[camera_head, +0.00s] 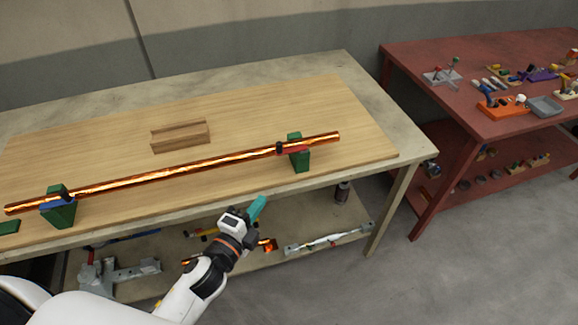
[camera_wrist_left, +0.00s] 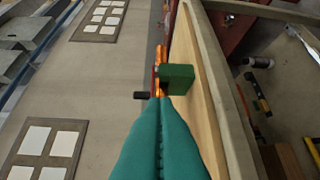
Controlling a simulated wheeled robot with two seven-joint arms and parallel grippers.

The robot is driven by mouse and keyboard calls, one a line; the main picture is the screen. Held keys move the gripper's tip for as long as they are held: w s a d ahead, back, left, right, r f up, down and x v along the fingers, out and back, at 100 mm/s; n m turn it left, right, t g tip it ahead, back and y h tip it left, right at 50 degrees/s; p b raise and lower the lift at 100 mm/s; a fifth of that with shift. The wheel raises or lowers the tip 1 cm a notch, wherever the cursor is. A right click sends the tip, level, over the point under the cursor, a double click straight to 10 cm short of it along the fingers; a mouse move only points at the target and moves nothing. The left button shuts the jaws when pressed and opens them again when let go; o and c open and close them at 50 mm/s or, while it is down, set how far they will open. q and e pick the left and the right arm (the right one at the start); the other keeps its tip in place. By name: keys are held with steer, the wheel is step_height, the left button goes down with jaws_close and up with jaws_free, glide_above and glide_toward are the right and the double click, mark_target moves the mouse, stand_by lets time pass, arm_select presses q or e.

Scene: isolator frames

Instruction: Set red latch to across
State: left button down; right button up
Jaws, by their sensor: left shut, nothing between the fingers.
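A shiny copper-coloured bar (camera_head: 190,175) rests across a left green stand (camera_head: 60,214) and a right green stand (camera_head: 300,161) on the wooden board. The small red latch (camera_head: 291,151) is at the right stand, with a black knob (camera_head: 279,148) at its left end. It seems to lie along the bar, though it is small. My left gripper (camera_head: 258,206) is shut and empty, in front of the table edge, apart from the latch. My right gripper is out of view.
A blue latch (camera_head: 55,204) is at the left stand. A wooden grooved block (camera_head: 180,136) lies behind the bar. The table's front edge (camera_head: 340,178) is close to my left gripper. A red table (camera_head: 480,70) with small parts stands at the right.

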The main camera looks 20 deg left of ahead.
arm_select(q)
steer(key=r, duration=0.3)
steer(key=shift+s+d+m, duration=0.15)
steer(key=shift+d+m, duration=0.2)
steer(key=shift+m, duration=0.05)
steer(key=shift+f, duration=0.1)
steer(key=w+p, duration=0.4)
steer(key=w, duration=0.9)
steer(key=shift+a, duration=0.2)
steer(key=shift+w+a+h, duration=0.1)
steer(key=shift+h, duration=0.3)
